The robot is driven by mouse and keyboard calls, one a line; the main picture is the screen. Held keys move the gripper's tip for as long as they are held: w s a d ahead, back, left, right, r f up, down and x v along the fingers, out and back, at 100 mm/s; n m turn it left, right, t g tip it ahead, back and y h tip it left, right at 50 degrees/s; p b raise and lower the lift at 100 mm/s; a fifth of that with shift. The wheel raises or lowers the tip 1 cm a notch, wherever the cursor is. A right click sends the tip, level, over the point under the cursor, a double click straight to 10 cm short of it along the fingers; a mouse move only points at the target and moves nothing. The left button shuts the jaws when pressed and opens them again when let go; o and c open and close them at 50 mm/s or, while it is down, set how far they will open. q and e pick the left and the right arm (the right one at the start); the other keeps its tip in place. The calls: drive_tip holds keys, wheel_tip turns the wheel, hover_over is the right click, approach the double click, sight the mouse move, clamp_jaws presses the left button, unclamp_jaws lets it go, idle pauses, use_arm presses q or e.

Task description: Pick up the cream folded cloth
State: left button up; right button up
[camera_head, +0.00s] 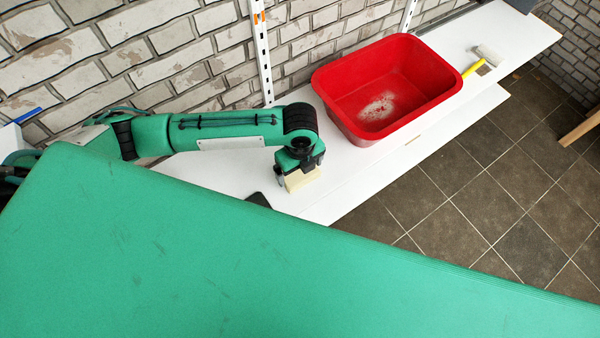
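The cream folded cloth (301,181) is on or just above the white shelf, left of the red tub. My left gripper (300,166) points down right at it, and its dark fingers cover the cloth's upper part. The cloth shows below and between the fingers. I cannot tell whether the fingers are closed on it or only around it, nor whether the cloth touches the shelf. My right gripper is not in view.
The white shelf (222,172) runs along a brick wall, with a second board at its front edge. A red tub (378,92) stands right of the cloth. A yellow-handled tool (474,68) lies farther right. A small dark object (258,200) shows partly, left of the cloth.

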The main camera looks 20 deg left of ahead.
sight(300, 171)
use_arm(q)
drive_tip(key=c, duration=0.4)
drive_tip(key=shift+c, duration=0.2)
wheel_tip(300, 171, up, 10)
drive_tip(key=b, duration=0.1)
